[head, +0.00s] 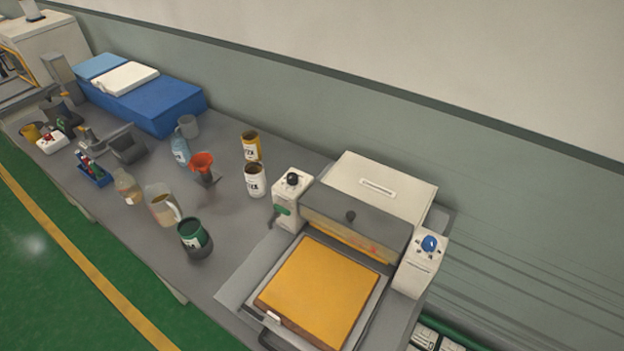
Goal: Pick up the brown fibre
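A flat, square orange-brown slab (318,288) lies on the pulled-out tray (371,312) of a white and grey press machine (379,189), at the lower right of the head view. It looks like the brown fibre, and its front edge is darker brown. The slab lies flat and nothing covers its top. Neither of my grippers shows in the head view.
The grey table (232,240) holds jugs, bottles and cans left of the machine, including a green-topped container (194,236) and a red funnel (202,162). A blue block (150,105) with a white pad (125,78) stands further back. Green floor lies left.

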